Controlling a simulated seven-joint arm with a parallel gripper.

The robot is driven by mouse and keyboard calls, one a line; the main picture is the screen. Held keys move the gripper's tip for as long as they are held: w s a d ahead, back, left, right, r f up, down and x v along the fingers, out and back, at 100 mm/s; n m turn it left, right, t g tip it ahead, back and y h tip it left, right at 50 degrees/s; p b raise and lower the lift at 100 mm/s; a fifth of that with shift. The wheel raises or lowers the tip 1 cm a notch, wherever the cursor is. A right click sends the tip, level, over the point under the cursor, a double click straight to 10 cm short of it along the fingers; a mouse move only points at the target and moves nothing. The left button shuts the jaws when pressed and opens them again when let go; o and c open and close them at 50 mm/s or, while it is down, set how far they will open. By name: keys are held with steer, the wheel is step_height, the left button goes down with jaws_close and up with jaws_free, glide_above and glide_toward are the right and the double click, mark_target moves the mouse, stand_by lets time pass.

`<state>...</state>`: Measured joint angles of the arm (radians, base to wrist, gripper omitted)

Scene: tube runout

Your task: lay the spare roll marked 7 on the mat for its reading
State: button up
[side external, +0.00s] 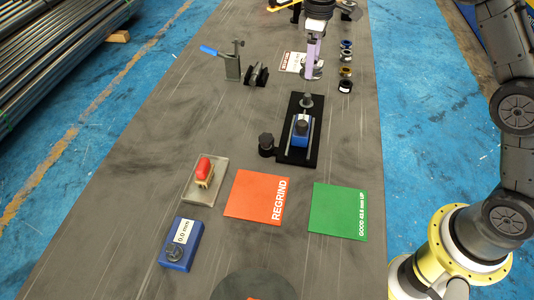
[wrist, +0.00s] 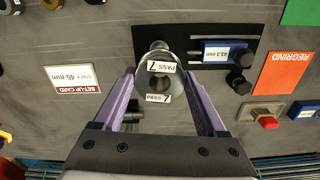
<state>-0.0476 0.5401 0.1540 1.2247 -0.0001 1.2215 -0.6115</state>
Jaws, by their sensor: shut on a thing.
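My gripper (wrist: 162,82) has its purple fingers shut on a grey metal roll (wrist: 160,88), whose label reads PASS 7. In the side view the roll (side external: 312,73) hangs below my gripper (side external: 313,58), near the setup card and beyond the black gauge plate. A red mat (side external: 258,196) marked REGRIND and a green mat (side external: 338,211) marked GOOD 43.6 mm UP lie apart from it, nearer that camera. Both look bare. A blue gauge (wrist: 222,53) on the black plate appears to read 43.3 mm.
The black plate (side external: 286,150) stands between the roll and the mats, with a dark knob (side external: 266,143) beside it. A red-topped block (side external: 203,172), a blue 0.0 mm unit (side external: 181,243), a lever clamp (side external: 232,65) and several rings (side external: 345,71) stand around. The setup card (wrist: 72,79) lies flat.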

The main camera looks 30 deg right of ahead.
steer(key=s+a+r+n, duration=0.1)
steer(key=s+a, duration=0.9)
steer(key=s, duration=0.3)
steer(key=s+a+r, duration=0.1)
steer(key=s+a, duration=0.8)
steer(key=s, duration=0.5)
glide_above(253, 195)
step_height(253, 195, down, 10)
steer(key=shift+w+a+r, duration=0.1)
steer(key=shift+f, duration=1.45)
steer(key=shift+f, duration=0.1)
steer(key=o, duration=1.3)
steer(key=shift+f, duration=0.1)
steer(key=shift+o, duration=0.2)
step_height(253, 195, up, 12)
steer(key=shift+r, duration=0.2)
